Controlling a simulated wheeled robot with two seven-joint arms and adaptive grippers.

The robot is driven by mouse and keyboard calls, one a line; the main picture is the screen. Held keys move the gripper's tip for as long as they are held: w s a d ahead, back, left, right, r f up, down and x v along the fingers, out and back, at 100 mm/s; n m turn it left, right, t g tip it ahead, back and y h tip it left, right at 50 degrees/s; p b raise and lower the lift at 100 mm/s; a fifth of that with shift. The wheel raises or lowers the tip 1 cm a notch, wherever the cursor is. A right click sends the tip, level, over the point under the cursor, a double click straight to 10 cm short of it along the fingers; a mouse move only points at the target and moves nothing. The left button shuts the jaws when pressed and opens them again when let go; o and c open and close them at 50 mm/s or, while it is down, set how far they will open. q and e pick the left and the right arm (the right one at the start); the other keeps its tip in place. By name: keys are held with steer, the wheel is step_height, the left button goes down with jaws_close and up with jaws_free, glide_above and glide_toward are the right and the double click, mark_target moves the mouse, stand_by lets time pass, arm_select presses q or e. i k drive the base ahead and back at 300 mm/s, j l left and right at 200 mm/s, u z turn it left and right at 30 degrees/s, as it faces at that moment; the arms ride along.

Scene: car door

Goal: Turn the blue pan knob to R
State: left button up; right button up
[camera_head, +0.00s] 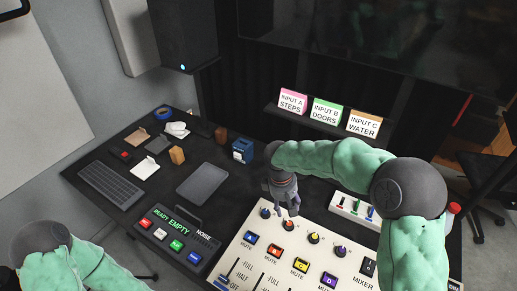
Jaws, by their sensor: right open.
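The cream mixer panel (310,265) lies at the lower middle of the head view, with a row of small round dark knobs along its upper part. The leftmost knob (265,212) stands above a blue mute button (250,238).
A black box with coloured buttons (178,238) stands left of the mixer. A small white slider panel (350,207) lies behind it, partly behind my right arm. A keyboard (113,184) and grey pad (203,184) lie further left. Label cards (325,112) stand on a shelf behind.

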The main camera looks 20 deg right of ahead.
mark_target(266, 213)
steer(key=k+j, duration=0.75)
steer(key=k, duration=0.1)
